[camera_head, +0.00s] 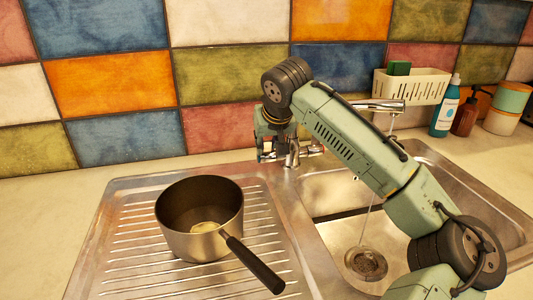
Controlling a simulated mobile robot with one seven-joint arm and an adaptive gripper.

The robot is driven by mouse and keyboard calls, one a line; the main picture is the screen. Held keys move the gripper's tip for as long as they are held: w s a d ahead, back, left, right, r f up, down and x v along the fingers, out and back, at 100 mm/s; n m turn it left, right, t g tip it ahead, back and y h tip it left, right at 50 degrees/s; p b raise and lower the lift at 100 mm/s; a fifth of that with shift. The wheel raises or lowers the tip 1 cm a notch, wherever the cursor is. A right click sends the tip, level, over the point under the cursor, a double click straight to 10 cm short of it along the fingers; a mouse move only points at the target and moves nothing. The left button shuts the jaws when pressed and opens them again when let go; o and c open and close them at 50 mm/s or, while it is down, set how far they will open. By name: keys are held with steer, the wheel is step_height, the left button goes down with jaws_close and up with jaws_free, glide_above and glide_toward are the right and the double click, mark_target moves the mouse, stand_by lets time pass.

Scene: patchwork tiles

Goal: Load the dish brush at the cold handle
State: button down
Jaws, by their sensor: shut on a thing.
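My gripper (271,153) points down at the left side of the chrome tap (291,155) behind the sink. It is shut on what looks like the tap's left handle, which its fingers mostly hide. Another handle (314,149) shows on the tap's right side. The tap's spout (385,105) reaches right behind my arm, and a thin stream of water (371,195) falls into the basin. I see no dish brush. No hot or cold mark can be made out.
A steel pot (190,243) with a dark handle stands on the ribbed drainboard (125,255). A cream rack (420,88) with a green sponge (399,68), a teal bottle (444,112), a brown bottle (466,116) and stacked pots (502,121) stand behind the sink (470,195). The left counter is clear.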

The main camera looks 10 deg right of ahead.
steer(key=shift+s+t, duration=0.1)
steer(key=shift+t, duration=0.2)
steer(key=c, duration=1.4)
jaws_free()
steer(key=v, duration=1.2)
steer(key=shift+f, duration=0.1)
